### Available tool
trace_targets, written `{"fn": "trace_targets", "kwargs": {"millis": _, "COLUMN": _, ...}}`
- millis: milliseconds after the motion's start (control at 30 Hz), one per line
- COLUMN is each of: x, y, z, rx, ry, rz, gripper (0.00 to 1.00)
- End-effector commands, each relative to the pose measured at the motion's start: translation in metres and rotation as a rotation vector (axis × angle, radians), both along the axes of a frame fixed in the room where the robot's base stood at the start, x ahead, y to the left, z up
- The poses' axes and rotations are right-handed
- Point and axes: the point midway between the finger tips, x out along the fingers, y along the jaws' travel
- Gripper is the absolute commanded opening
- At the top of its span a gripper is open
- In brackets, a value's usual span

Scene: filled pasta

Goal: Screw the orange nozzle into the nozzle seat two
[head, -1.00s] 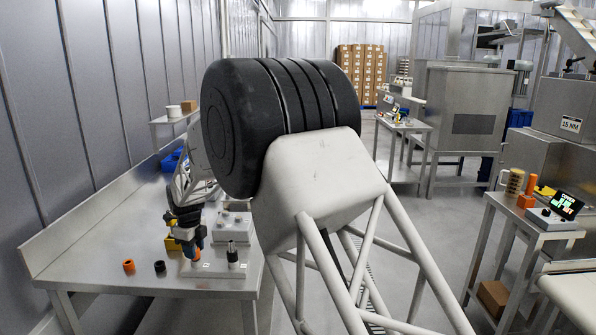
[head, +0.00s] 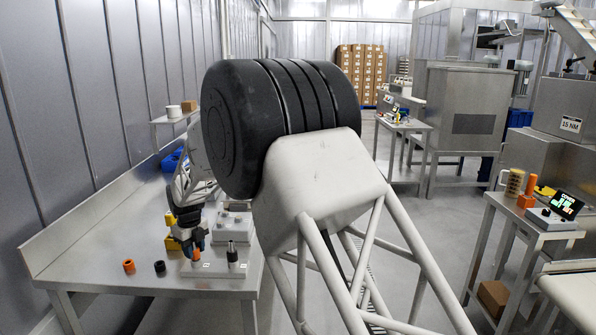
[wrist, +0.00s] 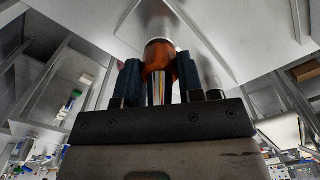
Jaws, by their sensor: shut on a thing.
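My gripper (head: 194,246) is over the front left of the grey fixture block on the bench, with its fingers pointing down. In the wrist view, the blue fingers of my gripper (wrist: 159,82) are shut on the orange nozzle (wrist: 158,54), one on each side. The nozzle also shows below the fingers in the head view (head: 197,255), low over the front plate (head: 214,269). The seat under it is hidden, so I cannot tell how deep the nozzle sits. A dark nozzle-like part (head: 232,252) stands upright on the plate to the right.
The bench's left side is mostly clear. A wall runs along the left.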

Motion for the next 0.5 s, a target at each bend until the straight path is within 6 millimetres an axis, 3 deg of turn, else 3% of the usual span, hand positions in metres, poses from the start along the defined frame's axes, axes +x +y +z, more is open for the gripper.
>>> {"fn": "trace_targets", "kwargs": {"millis": 367, "x": -0.0001, "y": -0.0001, "z": -0.0001, "rx": 0.000, "ry": 0.000, "rz": -0.065, "gripper": 0.06}}
{"fn": "trace_targets", "kwargs": {"millis": 400, "x": -0.0001, "y": -0.0001, "z": -0.0001, "rx": 0.000, "ry": 0.000, "rz": -0.065, "gripper": 0.36}}
{"fn": "trace_targets", "kwargs": {"millis": 500, "x": 0.0001, "y": -0.0001, "z": -0.0001, "rx": 0.000, "ry": 0.000, "rz": -0.064, "gripper": 0.52}}
